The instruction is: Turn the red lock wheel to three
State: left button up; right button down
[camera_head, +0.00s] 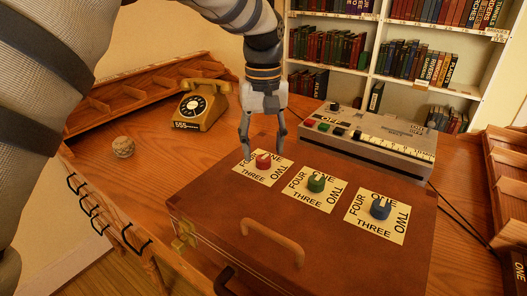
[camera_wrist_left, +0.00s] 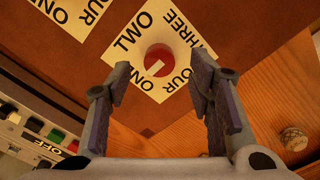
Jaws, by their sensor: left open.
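The red lock wheel (camera_head: 263,161) sits on a cream card marked ONE, TWO, THREE and FOUR, at the left of the brown case's lid (camera_head: 230,205). In the left wrist view the wheel (camera_wrist_left: 160,55) shows a short pale mark that appears to point towards ONE. My left gripper (camera_head: 262,148) is open and points down over the far part of this card. In the left wrist view its fingers (camera_wrist_left: 161,80) stand apart, one towards each side of the wheel, with nothing between them. I cannot tell any contact with the wheel. My right gripper is not in view.
A green wheel (camera_head: 316,183) and a blue wheel (camera_head: 380,208) sit on similar cards to the right. A grey device (camera_head: 375,140) with buttons stands behind the case.

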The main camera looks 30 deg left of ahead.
aim_at(264, 162)
pick_arm(q)
jog(key=shift+f, duration=1.35)
grip_shut()
